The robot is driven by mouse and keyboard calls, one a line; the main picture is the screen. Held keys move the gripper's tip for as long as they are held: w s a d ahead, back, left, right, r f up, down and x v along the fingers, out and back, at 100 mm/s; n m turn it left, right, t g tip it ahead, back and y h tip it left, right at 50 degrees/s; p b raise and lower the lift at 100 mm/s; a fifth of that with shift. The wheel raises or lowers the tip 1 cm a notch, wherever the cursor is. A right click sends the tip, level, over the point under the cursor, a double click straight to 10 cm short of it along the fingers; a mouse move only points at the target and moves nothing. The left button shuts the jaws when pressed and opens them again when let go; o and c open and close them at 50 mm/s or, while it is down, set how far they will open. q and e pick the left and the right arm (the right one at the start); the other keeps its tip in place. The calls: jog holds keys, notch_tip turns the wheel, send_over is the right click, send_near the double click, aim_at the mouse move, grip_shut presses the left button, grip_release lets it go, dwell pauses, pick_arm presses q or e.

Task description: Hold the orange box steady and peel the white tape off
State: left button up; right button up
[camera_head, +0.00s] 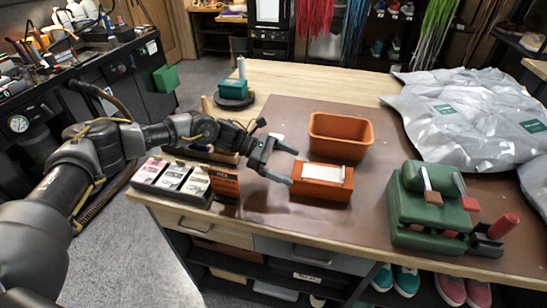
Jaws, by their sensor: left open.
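The orange box (322,191) sits on the brown mat near the table's front edge. A strip of white tape (323,173) lies along its top. My left gripper (293,166) reaches in from the left and is open, its two fingers pointing right toward the box's left end. Nothing is seen between the fingers. The lower finger's tip is close to the box's left end; I cannot tell whether it touches. My right gripper does not show.
An open, empty-looking orange bin (341,137) stands just behind the box. A green tool block (432,208) stands at the right, silver bags (465,110) behind it. Small boxes (172,178) sit at the left front corner. The brown mat (270,215) is bare in front of the box.

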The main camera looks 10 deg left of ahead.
aim_at(301, 170)
pick_arm(q)
jog(key=x, duration=0.7)
